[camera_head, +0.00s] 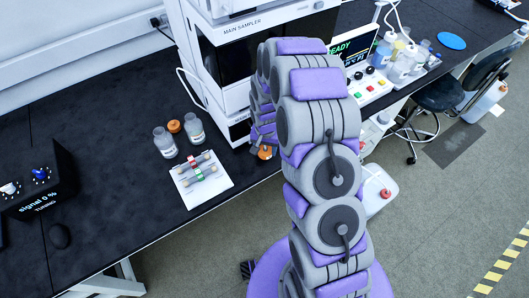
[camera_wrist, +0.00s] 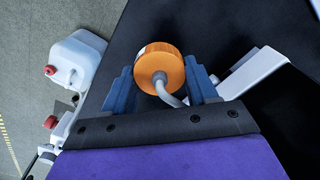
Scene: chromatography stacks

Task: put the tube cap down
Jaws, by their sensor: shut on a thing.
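The tube cap (camera_wrist: 158,62) is orange and round, with a grey tube coming out of it. In the wrist view my gripper (camera_wrist: 161,80) has its blue fingers on either side of the cap and is shut on it. Black bench top (camera_wrist: 112,48) shows behind the cap. In the head view the tube cap (camera_head: 265,152) shows as a small orange patch under my arm, near the bench's front edge. My arm hides most of the gripper there. I cannot tell whether the cap touches the bench.
A white tray (camera_head: 220,184) with small fittings lies left of the gripper. Two clear bottles (camera_head: 164,142) (camera_head: 194,128) and another orange cap (camera_head: 174,126) stand behind it. The main sampler stack (camera_head: 215,60) rises close behind. A white canister (camera_wrist: 78,58) is on the floor.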

